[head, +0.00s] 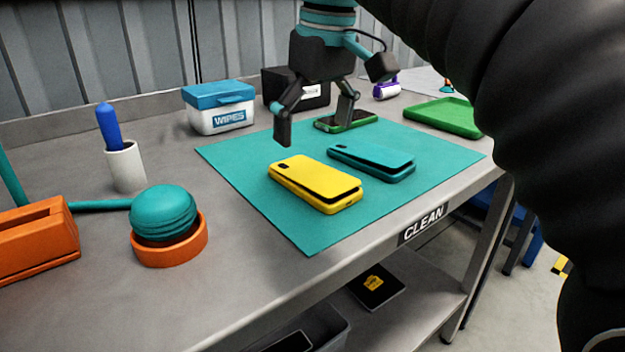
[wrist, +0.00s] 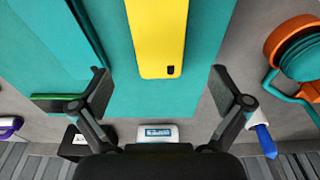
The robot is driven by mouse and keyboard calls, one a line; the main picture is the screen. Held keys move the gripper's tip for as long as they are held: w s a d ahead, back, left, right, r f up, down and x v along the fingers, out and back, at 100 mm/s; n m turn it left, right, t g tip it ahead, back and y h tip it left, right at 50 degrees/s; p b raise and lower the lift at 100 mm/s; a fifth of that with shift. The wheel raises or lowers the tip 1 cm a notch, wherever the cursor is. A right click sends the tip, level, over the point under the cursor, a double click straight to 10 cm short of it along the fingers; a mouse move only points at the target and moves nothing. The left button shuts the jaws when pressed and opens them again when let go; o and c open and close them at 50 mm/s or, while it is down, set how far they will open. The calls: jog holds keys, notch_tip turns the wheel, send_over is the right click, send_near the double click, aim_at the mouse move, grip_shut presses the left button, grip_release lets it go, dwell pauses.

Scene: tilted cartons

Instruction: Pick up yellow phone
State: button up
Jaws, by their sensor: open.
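The yellow phone (head: 315,183) lies on the teal mat (head: 250,185) near the mat's front edge. It looks like a yellow case with a dark gap under a raised lid or back. In the wrist view the yellow phone (wrist: 157,35) is at the top centre, its camera end toward my gripper. My gripper (head: 315,122) is open and empty above the mat, behind the phone in the head view. In the wrist view my gripper's fingers (wrist: 163,88) are spread wide, one on each side of the phone's line, touching nothing I can see.
A teal phone (head: 372,162) lies close right of the yellow one, and a green phone (head: 346,122) lies behind. A wipes box (head: 219,107), a black box (head: 283,92) and a green tray (head: 445,117) stand around the mat. A teal ball-shaped thing (head: 163,213) sits in an orange ring at left.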

aim_at(313, 173)
jog(key=shift+w+f+b, duration=0.2)
jog(key=shift+f+b, duration=0.35)
jog(key=shift+f, duration=2.7)
jog(key=c, duration=1.3)
jog(key=shift+r, duration=0.1)
